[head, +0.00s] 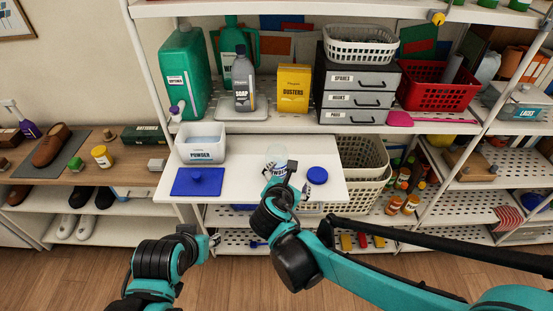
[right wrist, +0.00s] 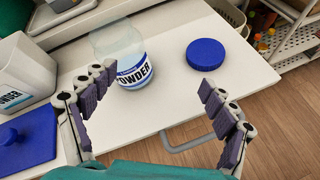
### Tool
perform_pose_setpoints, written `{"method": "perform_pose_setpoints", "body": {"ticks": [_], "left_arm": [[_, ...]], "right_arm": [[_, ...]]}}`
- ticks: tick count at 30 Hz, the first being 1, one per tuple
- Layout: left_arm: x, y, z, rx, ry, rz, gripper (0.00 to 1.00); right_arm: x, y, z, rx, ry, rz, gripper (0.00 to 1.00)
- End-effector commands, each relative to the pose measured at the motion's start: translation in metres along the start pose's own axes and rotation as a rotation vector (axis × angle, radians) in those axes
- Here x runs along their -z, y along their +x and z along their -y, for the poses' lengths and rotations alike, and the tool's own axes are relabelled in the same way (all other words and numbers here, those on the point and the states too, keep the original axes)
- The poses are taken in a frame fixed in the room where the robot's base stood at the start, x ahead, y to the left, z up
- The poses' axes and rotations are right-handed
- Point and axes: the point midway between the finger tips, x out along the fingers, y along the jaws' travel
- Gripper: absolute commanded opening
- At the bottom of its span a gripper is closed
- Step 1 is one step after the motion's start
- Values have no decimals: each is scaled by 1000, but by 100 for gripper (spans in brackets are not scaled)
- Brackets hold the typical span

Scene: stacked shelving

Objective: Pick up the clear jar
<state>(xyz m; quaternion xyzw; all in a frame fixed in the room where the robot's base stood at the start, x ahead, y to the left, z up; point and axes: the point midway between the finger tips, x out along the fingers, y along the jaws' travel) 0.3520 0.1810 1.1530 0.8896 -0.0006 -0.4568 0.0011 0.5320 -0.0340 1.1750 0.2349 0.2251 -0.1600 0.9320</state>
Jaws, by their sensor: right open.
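The clear jar (right wrist: 124,60) stands on the white pull-out board, with a label that reads POWDER and white contents low inside. In the head view the jar (head: 277,156) is partly hidden by my right gripper (head: 285,190). In the right wrist view my right gripper (right wrist: 150,100) is open and empty, its fingers apart on the near side of the jar, with the jar nearer the left finger. My left gripper (head: 212,240) is low in front of the shelf, away from the jar; its fingers are too small to judge.
A round blue lid (head: 317,175) lies right of the jar. A white POWDER bin (head: 200,155) and a blue flat lid (head: 197,182) are on the left of the white board (head: 240,186). A shelf with bottles, a yellow box (head: 293,90) and grey drawers (head: 355,98) is above.

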Motion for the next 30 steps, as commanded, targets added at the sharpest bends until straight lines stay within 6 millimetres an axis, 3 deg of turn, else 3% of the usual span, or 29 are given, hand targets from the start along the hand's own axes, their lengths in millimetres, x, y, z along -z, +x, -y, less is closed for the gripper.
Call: {"method": "perform_pose_setpoints", "body": {"ticks": [3,7,19,27,30], "left_arm": [[-1,1,0,0,0,0,40],[-1,1,0,0,0,0,40],[-4,6,0,0,0,0,40],[-7,10,0,0,0,0,40],[-7,10,0,0,0,0,40]], "right_arm": [[16,4,-34,-52,-269,61,85],[24,4,-52,-75,-431,105,85],[19,41,-54,-75,-462,115,85],[12,79,-54,-75,-461,115,85],[11,82,-55,-77,-461,114,85]]}}
